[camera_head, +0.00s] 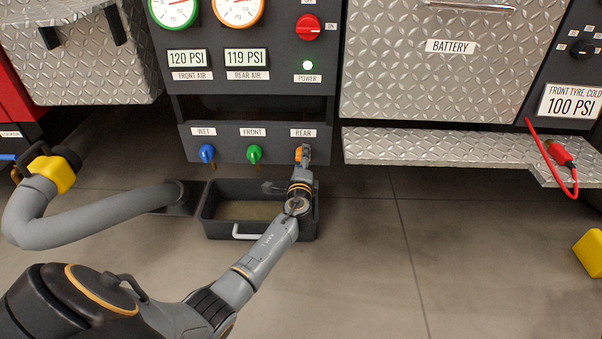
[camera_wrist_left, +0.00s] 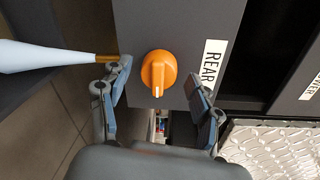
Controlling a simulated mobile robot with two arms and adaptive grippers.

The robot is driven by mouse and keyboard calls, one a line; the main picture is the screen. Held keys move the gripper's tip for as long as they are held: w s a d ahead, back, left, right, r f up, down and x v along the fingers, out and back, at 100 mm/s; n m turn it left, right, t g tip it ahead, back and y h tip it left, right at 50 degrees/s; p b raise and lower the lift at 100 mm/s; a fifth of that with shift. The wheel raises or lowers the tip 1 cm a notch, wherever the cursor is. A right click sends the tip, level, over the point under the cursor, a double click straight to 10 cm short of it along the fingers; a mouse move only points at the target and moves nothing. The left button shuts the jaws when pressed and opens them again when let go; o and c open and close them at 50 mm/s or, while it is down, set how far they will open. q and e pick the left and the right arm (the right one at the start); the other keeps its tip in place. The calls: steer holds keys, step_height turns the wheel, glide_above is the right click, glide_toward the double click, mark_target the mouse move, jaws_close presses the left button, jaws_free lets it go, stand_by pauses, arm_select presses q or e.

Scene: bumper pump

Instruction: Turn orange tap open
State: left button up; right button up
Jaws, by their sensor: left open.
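The orange tap (camera_head: 299,153) is on the lower panel under the REAR label (camera_head: 303,133). In the head view my left gripper (camera_head: 303,160) is at the tap and hides most of it. In the left wrist view the orange tap (camera_wrist_left: 158,72) shows whole, its handle and white mark pointing down in the picture. My left gripper (camera_wrist_left: 160,82) is open, with one finger on each side of the tap and a gap to both. My right gripper is not in view.
A blue tap (camera_head: 207,152) and a green tap (camera_head: 254,153) sit left of the orange one. A dark tray (camera_head: 222,228) stands on the floor below. A grey hose (camera_head: 110,215) lies at left. A diamond-plate step (camera_head: 440,147) juts out at right.

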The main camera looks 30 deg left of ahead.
arm_select(q)
steer(key=v, duration=1)
steer(key=shift+s+d, duration=0.2)
steer(key=shift+s, duration=0.2)
steer(key=shift+r, duration=0.1)
